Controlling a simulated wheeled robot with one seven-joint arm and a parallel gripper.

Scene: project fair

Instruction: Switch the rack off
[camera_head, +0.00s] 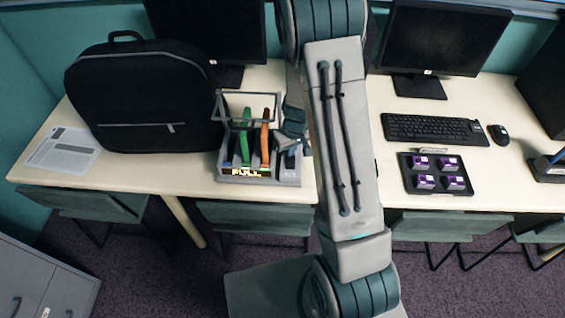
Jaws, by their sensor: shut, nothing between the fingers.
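The rack (232,177) is a small grey unit on the table, left of my arm. It holds upright boards, one green (245,136) and one orange (264,138), with dark slots beside them. A lit display (247,172) on its front shows yellow letters that look like "PULL" or "FULL". A thin grey frame rises above its left part. My gripper (289,146) is shut and empty, pointing down at the rack's right end. It is partly hidden by my arm, and I cannot tell whether it touches the rack. A switch cannot be made out clearly.
A black backpack (145,95) stands close left of the rack, with papers (64,150) beyond it. Monitors (445,38) stand behind. To the right are a keyboard (433,129), a mouse (499,134) and a black tray (412,186) of purple blocks. Stools (255,214) line the front edge.

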